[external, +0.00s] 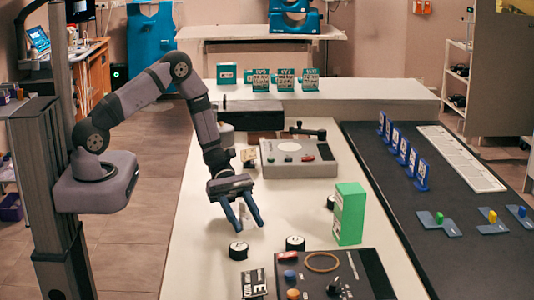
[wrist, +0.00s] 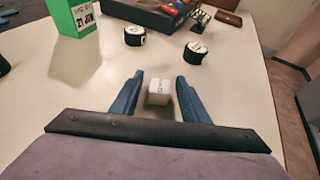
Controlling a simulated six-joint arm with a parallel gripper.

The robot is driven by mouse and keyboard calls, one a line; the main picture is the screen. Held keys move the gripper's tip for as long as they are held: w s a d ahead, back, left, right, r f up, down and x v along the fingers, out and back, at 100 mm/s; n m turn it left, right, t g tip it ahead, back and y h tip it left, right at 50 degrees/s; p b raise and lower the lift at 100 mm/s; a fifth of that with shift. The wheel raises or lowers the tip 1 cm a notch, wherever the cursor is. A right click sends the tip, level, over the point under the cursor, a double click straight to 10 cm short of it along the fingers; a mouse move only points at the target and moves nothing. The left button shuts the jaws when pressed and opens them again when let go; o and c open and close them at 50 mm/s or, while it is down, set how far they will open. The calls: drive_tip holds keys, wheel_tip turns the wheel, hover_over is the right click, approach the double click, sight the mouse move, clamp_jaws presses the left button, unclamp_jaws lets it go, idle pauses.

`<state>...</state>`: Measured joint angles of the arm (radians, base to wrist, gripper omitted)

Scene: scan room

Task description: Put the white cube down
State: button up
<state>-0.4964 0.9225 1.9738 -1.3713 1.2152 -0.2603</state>
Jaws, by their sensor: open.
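The white cube (wrist: 158,92) shows in the wrist view between the two blue fingers of my gripper (wrist: 160,77). A gap shows on each side of it, and it appears to rest on the pale table (wrist: 100,62). My gripper (external: 248,224) is open and points down over the table in the external view.
Two black-and-white round pieces (external: 238,250) (external: 295,243) stand just in front of my gripper. A green box (external: 349,213) stands to the right.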

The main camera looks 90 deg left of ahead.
drive_tip(key=shift+r, duration=0.1)
